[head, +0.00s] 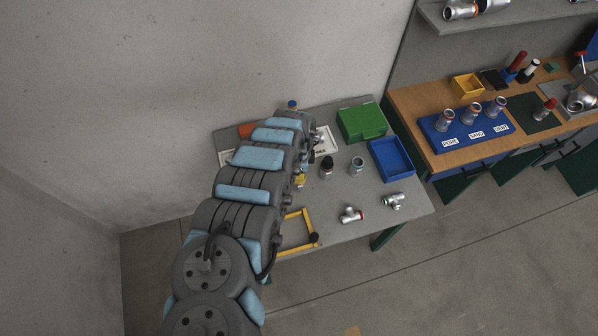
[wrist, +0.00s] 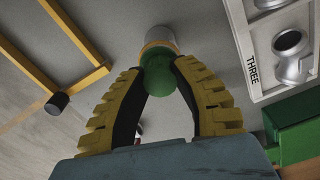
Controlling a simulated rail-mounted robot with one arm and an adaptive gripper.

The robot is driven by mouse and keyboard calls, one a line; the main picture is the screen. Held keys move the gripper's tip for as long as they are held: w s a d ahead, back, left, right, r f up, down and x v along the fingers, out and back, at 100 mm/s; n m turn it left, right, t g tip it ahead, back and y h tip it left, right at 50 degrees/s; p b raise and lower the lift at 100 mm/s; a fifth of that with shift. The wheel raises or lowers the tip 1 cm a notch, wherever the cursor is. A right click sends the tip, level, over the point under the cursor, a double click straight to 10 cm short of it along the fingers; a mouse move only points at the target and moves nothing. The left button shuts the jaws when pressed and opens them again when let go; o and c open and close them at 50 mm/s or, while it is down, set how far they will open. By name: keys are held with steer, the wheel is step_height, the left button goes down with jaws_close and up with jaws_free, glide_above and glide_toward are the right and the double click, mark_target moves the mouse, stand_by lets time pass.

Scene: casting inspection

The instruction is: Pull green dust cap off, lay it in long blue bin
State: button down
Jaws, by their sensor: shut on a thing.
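In the wrist view the green dust cap (wrist: 158,78) is a rounded green piece between the two yellow ribbed fingers of my gripper (wrist: 158,70). The fingertips are closed in on its sides. Just beyond the cap is a pale metal fitting (wrist: 161,38) with an orange ring; cap and fitting look in contact. In the head view only a yellow bit of my gripper (head: 299,182) shows beside my arm, and the held cap is hidden. The blue bin (head: 391,160) stands empty at the right of the grey table, beside the green bin (head: 362,122).
A dark-topped fitting (head: 327,168) and a metal fitting (head: 357,167) stand mid-table. Two tee fittings (head: 351,214) (head: 394,201) lie near the front edge. A yellow frame (head: 300,228) lies at front left. A white tray (wrist: 246,62) marked THREE holds metal fittings.

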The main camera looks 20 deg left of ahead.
steer(key=shift+r, duration=0.1)
steer(key=shift+r+p, duration=1.5)
steer(key=shift+r, duration=0.3)
steer(key=shift+r+p, duration=1.65)
steer(key=shift+r, duration=0.4)
